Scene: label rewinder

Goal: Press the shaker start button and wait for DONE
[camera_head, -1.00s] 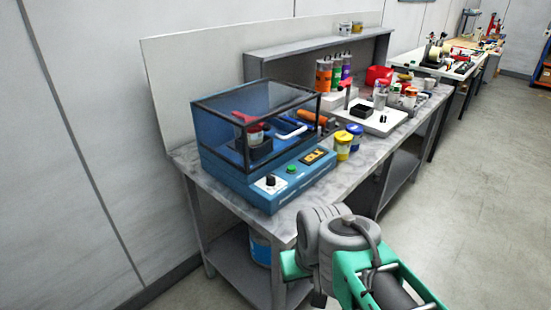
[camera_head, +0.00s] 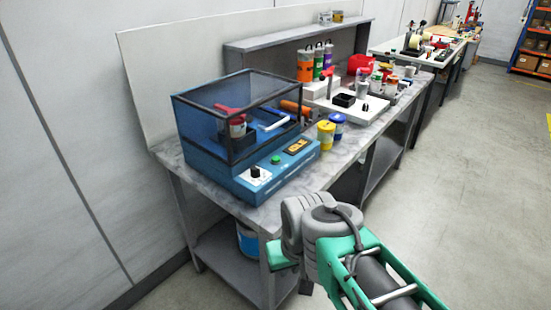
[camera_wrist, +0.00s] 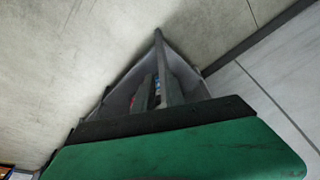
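The shaker (camera_head: 225,168) is a blue machine with a dark-framed clear cover, on the near end of the grey bench. A red clamp and a small can (camera_head: 237,127) show inside the cover. On its sloped front are a green start button (camera_head: 276,160), a black knob (camera_head: 255,171) on a white plate, and a small display (camera_head: 297,146) with orange letters that seem to read IDLE. My gripper (camera_wrist: 165,122) shows as a green body with a black edge in the wrist view, and its opening is unclear. It is low, in front of the bench, apart from the shaker.
The bench (camera_head: 345,161) also holds yellow and blue jars (camera_head: 331,130) right of the shaker, a white device (camera_head: 352,106) and several coloured bottles. A shelf (camera_head: 295,38) stands behind. A blue bucket (camera_head: 247,239) sits on the lower shelf. The floor at right is clear.

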